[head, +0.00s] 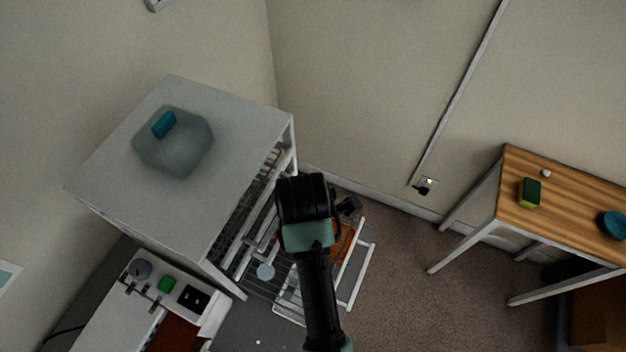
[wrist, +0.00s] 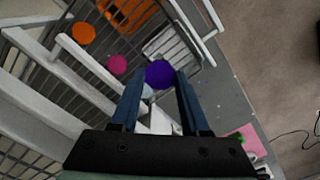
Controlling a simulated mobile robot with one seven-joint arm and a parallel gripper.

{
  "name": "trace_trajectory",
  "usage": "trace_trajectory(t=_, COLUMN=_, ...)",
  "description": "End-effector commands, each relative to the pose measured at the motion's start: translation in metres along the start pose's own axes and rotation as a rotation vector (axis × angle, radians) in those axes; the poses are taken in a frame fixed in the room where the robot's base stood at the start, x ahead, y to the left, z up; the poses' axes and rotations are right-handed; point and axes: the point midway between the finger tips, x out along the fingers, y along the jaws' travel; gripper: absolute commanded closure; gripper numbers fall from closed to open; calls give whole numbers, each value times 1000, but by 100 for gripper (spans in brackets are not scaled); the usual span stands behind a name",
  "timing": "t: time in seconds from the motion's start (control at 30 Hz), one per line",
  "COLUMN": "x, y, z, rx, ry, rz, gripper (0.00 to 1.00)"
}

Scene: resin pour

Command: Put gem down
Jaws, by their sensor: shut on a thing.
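My gripper (wrist: 158,80) shows in the wrist view with its two dark blue fingers shut on a purple rounded piece, which I take to be the gem (wrist: 158,74). The gem sits between the fingertips, and its underside cannot be made out. The fingers point down over a pulled-out white wire rack (wrist: 165,42). Whether the gem touches the rack I cannot tell. In the head view my own arm hides the fingers and the gem.
A pink disc (wrist: 117,64) and an orange disc (wrist: 82,32) lie left of the gem. The white rack unit (head: 215,110) carries a grey translucent dome (head: 180,150) with a blue block (head: 164,124). A wooden table (head: 560,200) stands at right. Carpet between is clear.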

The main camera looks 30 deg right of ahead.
Motion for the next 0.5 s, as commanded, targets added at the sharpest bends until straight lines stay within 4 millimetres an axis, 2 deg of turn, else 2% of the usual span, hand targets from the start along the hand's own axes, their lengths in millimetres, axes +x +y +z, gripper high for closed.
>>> trace_trajectory(t=0.2, x=38, y=-2, z=0, rx=-1, ry=1, rz=-6, gripper=100)
trace_trajectory(t=0.37, x=53, y=-1, z=0, rx=0, ry=1, rz=-3, gripper=100)
trace_trajectory(t=0.5, x=73, y=-2, z=0, rx=0, ry=1, rz=-6, gripper=100)
